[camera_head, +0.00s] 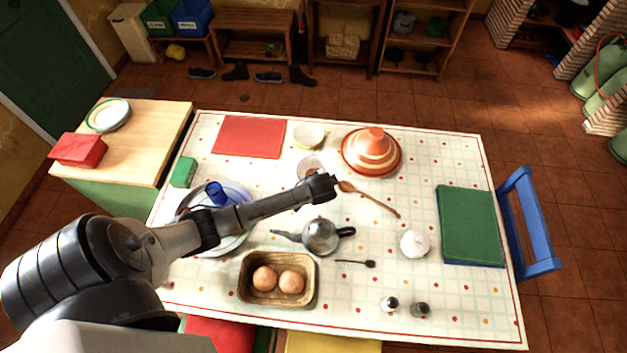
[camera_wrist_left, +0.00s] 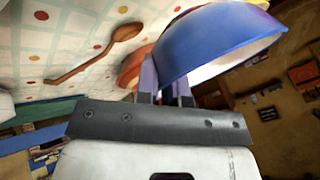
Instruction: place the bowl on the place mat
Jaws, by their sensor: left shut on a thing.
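The bowl is blue outside with a pale inside, and its wall fills the upper right of the left wrist view (camera_wrist_left: 222,45). My left gripper (camera_wrist_left: 168,92) is shut on its rim, and the bowl is tilted in that view. In the head view the gripper (camera_head: 328,186) is over the table's middle, with the bowl (camera_head: 309,166) just beyond it and partly hidden by it. A flat red place mat (camera_head: 249,138) lies on the table's far left, bare, to the left of and beyond the bowl. My right gripper is not in view.
A cream bowl (camera_head: 309,136) stands right of the mat, near an orange-striped tagine (camera_head: 371,150). A wooden spoon (camera_head: 372,199), a metal teapot (camera_head: 321,236) and a bread basket (camera_head: 277,300) are nearer.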

